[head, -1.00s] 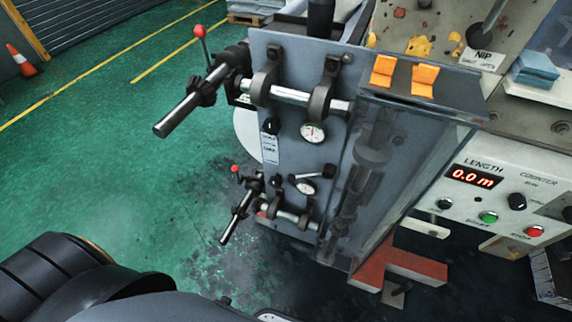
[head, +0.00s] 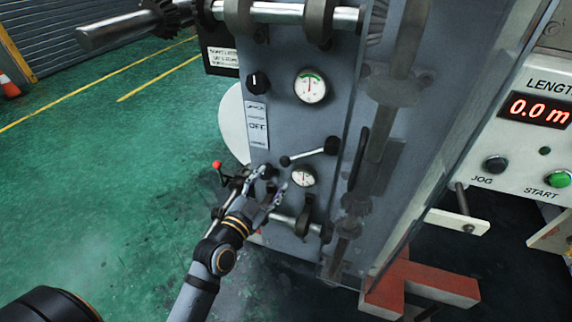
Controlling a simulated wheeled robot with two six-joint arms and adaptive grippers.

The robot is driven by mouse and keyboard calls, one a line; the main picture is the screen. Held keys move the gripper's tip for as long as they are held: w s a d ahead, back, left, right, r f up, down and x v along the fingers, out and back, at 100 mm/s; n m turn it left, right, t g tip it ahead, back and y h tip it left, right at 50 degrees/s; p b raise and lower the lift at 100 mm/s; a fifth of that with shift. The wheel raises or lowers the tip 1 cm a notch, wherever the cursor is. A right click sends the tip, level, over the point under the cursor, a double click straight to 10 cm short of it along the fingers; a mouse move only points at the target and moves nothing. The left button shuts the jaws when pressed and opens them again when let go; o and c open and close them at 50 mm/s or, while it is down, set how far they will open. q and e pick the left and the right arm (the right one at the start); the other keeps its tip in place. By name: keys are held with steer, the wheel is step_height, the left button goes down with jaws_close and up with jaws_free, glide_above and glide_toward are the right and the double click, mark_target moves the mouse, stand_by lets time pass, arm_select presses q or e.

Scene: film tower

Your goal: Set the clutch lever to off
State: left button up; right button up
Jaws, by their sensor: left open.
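A short metal lever (head: 308,154) with a dark ball on its left end is on the grey side panel (head: 290,125), just above the lower gauge (head: 303,178). I take it for the clutch lever, though no readable label names it. It points left and slightly down from its pivot at the right. My left gripper (head: 273,180) is below and left of the ball, with its fingers spread and pointing up toward the panel. It looks empty and apart from the lever. It partly hides the lower shaft. My right gripper is out of view.
A red-tipped handle (head: 217,165) stands left of my gripper. The lower shaft (head: 285,219) sticks out close to it. Green floor (head: 110,190) at left is open.

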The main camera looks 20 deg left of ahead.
mark_target(283, 165)
arm_select(q)
steer(key=w, duration=0.3)
steer(key=w+d, duration=0.1)
steer(key=w, duration=0.5)
steer(key=shift+w+d, duration=0.1)
steer(key=shift+d, duration=0.1)
steer(key=shift+c, duration=0.3)
jaws_close()
